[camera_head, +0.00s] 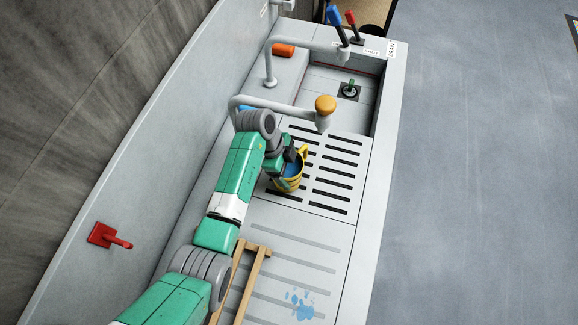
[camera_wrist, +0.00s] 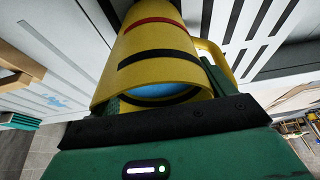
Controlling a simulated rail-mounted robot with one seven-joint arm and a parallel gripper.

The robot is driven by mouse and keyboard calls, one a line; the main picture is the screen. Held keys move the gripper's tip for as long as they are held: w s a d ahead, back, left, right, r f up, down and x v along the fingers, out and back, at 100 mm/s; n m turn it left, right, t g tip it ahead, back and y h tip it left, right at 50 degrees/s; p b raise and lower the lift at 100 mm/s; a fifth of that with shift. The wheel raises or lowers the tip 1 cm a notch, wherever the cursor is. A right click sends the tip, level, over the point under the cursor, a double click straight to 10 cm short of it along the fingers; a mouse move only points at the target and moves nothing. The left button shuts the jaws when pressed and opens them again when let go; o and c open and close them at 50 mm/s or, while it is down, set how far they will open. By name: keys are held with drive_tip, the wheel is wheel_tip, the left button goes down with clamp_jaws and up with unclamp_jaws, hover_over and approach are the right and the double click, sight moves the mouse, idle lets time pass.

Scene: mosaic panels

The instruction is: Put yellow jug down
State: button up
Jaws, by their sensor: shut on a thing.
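The yellow jug (camera_head: 290,182) is at the slotted drain grate (camera_head: 329,192), near its left side in the head view. It looks roughly upright, with its handle toward the right and something blue inside. My gripper (camera_head: 285,158) is shut on the jug from the upper left. In the wrist view the jug (camera_wrist: 158,50) fills the upper middle, with a red band, a black band and blue in its opening. The gripper's dark front edge (camera_wrist: 165,118) crosses below it. I cannot tell whether the jug's base touches the grate.
A grey spout with an orange knob (camera_head: 325,104) stands just behind the jug. A sink basin (camera_head: 350,91) lies beyond it. A wooden rack (camera_head: 252,270) and blue splashes (camera_head: 299,304) are on the ribbed board in front. A red lever (camera_head: 108,236) is on the left wall. The grate's right side is clear.

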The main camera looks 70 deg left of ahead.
drive_tip(key=o, duration=1.3)
drive_tip(key=shift+f, duration=0.1)
drive_tip(key=v, duration=0.8)
drive_tip(key=shift+d, duration=0.15)
